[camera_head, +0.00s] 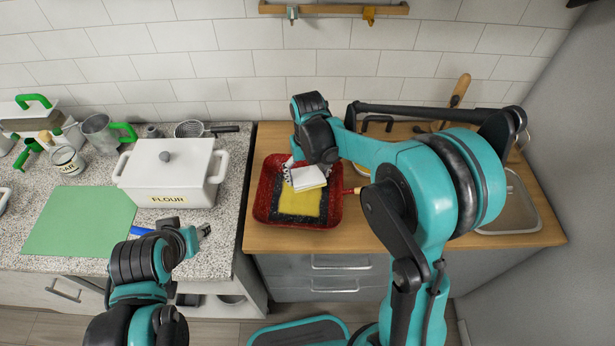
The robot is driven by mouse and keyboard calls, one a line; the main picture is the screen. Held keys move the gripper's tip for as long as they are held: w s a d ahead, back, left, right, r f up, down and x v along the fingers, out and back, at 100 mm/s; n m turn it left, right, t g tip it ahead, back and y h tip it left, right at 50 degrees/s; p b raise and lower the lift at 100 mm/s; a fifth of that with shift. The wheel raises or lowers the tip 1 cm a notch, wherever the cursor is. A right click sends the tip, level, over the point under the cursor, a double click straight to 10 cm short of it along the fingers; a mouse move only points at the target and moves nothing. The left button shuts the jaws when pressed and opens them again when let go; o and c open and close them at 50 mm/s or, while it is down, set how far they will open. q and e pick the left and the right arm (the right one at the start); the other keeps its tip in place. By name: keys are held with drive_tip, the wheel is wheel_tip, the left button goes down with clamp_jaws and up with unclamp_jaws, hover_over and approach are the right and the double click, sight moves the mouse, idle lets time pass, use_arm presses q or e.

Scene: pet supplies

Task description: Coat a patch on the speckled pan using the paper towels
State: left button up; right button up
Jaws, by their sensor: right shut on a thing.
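The speckled pan (262,206) is red with dark specks and sits on the wooden counter, its handle pointing right. Its inside floor is dark, with a large yellow patch (300,210) in the middle. My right gripper (297,172) is over the back of the pan, shut on the white folded paper towels (308,181). The towels' lower edge is yellow and lies over the back part of the patch. Whether they touch the pan's floor is hard to tell. My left gripper (196,236) is by the front edge of the stone counter, far from the pan; its opening is unclear.
A white flour box (170,172) and a green mat (80,221) are on the stone counter at left, with cups, a strainer (190,129) and jars behind. My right arm covers much of the right counter. A metal sink (512,205) is at far right.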

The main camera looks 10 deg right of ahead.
drive_tip(key=shift+r+p, duration=0.55)
drive_tip(key=shift+r, duration=0.6)
